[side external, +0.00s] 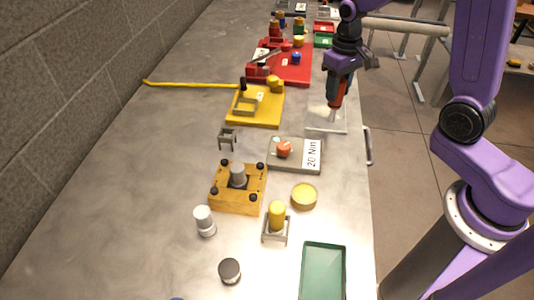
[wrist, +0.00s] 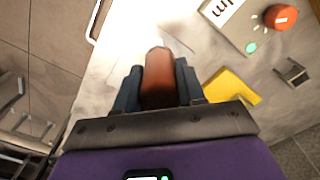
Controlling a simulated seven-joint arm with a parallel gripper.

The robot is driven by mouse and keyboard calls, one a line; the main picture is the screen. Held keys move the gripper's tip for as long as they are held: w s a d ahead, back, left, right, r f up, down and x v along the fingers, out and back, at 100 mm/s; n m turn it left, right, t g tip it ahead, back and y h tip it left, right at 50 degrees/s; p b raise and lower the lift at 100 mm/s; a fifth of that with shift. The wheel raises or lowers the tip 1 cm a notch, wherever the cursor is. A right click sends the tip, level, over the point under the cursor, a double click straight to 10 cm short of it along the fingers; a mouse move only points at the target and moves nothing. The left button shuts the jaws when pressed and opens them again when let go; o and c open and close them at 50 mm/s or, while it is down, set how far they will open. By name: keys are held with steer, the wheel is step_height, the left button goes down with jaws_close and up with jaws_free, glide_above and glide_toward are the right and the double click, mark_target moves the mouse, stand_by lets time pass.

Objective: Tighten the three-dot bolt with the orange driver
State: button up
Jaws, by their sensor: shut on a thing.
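My gripper (side external: 340,78) is above the right edge of the table, shut on the orange driver (side external: 336,96). The driver hangs below the fingers with its pale tip pointing down, over a pale clear tray (side external: 326,121). In the wrist view its red-brown handle (wrist: 158,78) sits between the dark fingers. I cannot make out dots on any bolt. A grey plate (side external: 284,164) carries an orange knob (side external: 284,149) and a "20 Nm" label.
A yellow plate (side external: 240,118) with a bracket, a small grey stand (side external: 228,138) and a red board (side external: 298,72) lie around. A yellow cylinder (side external: 277,214), a yellow disc (side external: 304,196), a white cylinder (side external: 204,220) and a green tray (side external: 323,246) stand nearer. Left table is mostly clear beside the wall.

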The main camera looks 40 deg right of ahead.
steer(key=s+a+r+n, duration=0.1)
steer(key=a+r+n, duration=0.25)
steer(key=a, duration=0.55)
steer(key=s+a+r+n, duration=0.2)
steer(key=a+r+n, duration=0.15)
steer(key=a, duration=0.55)
steer(key=s+a+r+n, duration=0.15)
steer(key=a+r, duration=0.25)
steer(key=a, duration=0.5)
step_height(320, 180, down, 6)
steer(key=shift+w+d+f, duration=0.2)
steer(key=shift+w+f, duration=0.05)
steer(key=shift+w, duration=0.1)
steer(key=shift+f+n, duration=0.25)
steer(key=shift+f, duration=0.35)
stand_by(1.7)
step_height(320, 180, up, 7)
stand_by(1.0)
